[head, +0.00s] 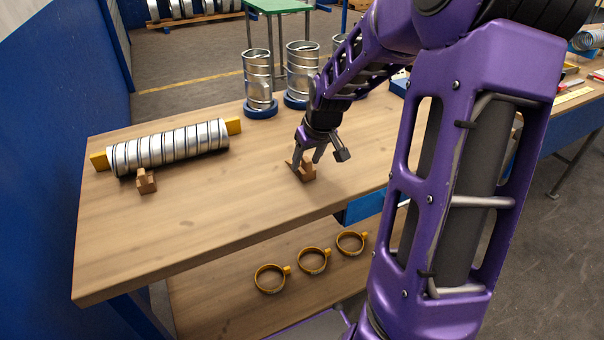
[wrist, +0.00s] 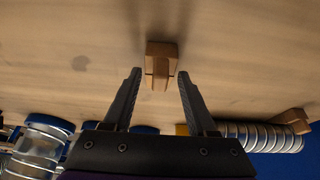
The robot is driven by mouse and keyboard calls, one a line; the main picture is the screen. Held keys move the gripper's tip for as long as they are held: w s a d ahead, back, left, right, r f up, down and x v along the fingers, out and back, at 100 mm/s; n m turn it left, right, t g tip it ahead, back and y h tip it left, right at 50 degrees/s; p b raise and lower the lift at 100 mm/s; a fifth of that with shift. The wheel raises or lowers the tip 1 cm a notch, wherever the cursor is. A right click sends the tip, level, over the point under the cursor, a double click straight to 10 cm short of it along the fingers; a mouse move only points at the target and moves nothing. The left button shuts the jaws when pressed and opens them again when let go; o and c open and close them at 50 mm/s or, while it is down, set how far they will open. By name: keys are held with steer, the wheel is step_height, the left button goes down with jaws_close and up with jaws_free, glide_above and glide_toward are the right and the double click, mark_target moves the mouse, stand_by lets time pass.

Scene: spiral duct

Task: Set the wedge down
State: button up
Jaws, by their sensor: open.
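A brown wooden wedge (head: 307,170) rests on the wooden bench top (head: 230,215), right of the middle. It also shows in the wrist view (wrist: 161,62), lying between and just beyond my fingertips. My gripper (head: 318,158) is open around the wedge's end, with a gap on each side; in the wrist view the two fingers (wrist: 158,75) stand apart. A second wooden wedge (head: 147,182) sits against the near side of the long spiral duct (head: 170,147), which lies at the bench's left. That wedge shows in the wrist view too (wrist: 294,120).
Upright metal duct pieces on blue bases (head: 260,108) stand along the bench's back edge. Yellow blocks (head: 233,126) sit at the duct's ends. Several yellow ring clamps (head: 313,261) lie on the lower shelf. The bench between the duct and my gripper is clear.

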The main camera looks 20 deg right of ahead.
jaws_close()
steer(key=shift+r, duration=0.1)
stand_by(0.4)
step_height(320, 180, up, 9)
steer(key=shift+r+p, duration=0.1)
steer(key=shift+p, duration=0.95)
steer(key=shift+r, duration=0.35)
